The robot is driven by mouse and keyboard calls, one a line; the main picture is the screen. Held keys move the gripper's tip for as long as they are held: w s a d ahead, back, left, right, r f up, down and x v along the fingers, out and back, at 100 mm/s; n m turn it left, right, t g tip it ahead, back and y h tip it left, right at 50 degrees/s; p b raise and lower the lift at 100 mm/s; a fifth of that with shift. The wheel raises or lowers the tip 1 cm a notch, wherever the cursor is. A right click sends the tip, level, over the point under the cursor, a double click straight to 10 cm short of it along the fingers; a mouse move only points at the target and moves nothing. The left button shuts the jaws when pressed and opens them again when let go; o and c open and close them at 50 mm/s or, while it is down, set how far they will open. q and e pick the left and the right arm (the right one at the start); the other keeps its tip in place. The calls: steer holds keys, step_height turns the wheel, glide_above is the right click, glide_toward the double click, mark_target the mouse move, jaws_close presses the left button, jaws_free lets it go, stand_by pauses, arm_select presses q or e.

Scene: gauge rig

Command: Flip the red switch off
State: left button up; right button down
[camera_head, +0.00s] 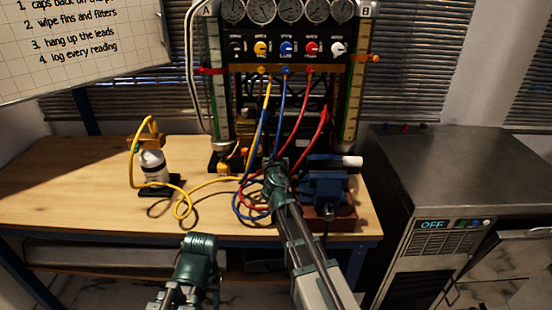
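The rig's front panel (287,49) has a row of coloured knobs, with a red knob (311,48) right of a blue one. I cannot tell whether this knob is the red switch, or which way any switch is set. My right gripper (273,172) is over the bench in front of the rig, below the panel and beside the hoses. It is well below the red knob and apart from it. My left gripper (201,243) is low, in front of the bench's front edge. Their finger openings are too small and dark to read.
A blue vise-like device (325,185) stands right of my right gripper. Yellow, blue and red hoses hang from the rig; a yellow hose (183,207) loops on the bench (75,180). A white bottle (153,165) stands left. A metal cabinet (450,165) at right displays OFF.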

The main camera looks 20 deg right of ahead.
arm_select(q)
steer(key=shift+f+b, duration=1.6)
steer(key=shift+f, duration=0.3)
arm_select(e)
steer(key=shift+f+t, duration=0.3)
steer(key=shift+t, duration=0.4)
steer(key=c, duration=0.7)
jaws_free()
